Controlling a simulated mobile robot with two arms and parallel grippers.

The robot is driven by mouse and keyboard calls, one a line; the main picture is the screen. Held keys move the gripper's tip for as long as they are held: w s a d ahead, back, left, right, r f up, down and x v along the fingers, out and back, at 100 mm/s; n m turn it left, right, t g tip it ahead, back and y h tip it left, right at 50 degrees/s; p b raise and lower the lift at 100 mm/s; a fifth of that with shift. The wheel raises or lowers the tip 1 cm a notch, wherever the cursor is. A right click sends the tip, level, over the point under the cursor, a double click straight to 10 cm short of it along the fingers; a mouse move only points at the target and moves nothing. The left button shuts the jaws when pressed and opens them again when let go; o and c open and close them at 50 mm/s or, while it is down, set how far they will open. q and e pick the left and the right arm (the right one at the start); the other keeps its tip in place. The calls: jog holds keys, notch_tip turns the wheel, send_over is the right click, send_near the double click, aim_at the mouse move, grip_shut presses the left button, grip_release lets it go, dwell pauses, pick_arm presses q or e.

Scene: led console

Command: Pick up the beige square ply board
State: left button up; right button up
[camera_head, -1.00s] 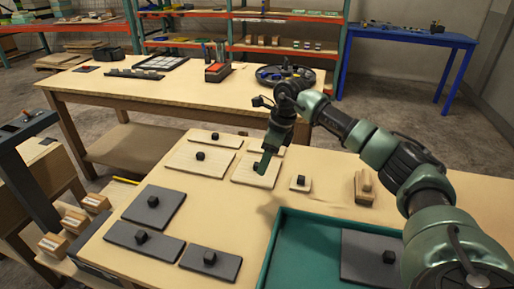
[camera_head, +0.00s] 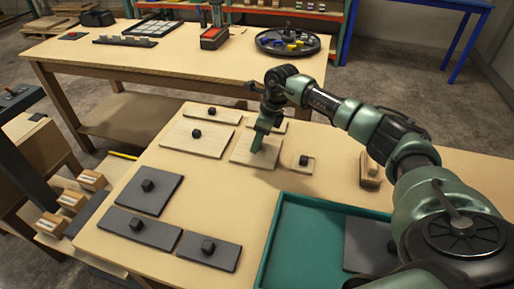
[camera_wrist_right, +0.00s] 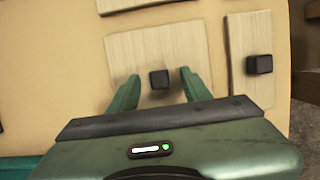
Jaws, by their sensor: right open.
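The beige square ply board (camera_head: 242,157) lies flat on the wooden table among other beige boards. It also shows in the right wrist view (camera_wrist_right: 180,47), with a black cube knob (camera_wrist_right: 158,79) on it. My right gripper (camera_head: 256,148) is above this board, pointing down. In the right wrist view its two fingers (camera_wrist_right: 159,78) are open, one on each side of the knob, with gaps visible. The fingertips hide part of the board in the head view. I cannot tell their exact height above it. My left gripper is not in view.
Beige boards (camera_head: 188,141) lie close by, and a small one (camera_head: 303,169) is to the right. Dark grey boards (camera_head: 140,203) are at the left front. A teal tray (camera_head: 268,240) holding a grey board is at the front right. A wooden block (camera_head: 370,181) stands behind it.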

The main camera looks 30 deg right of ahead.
jog(key=shift+f, duration=0.1)
grip_shut()
dwell(0.3)
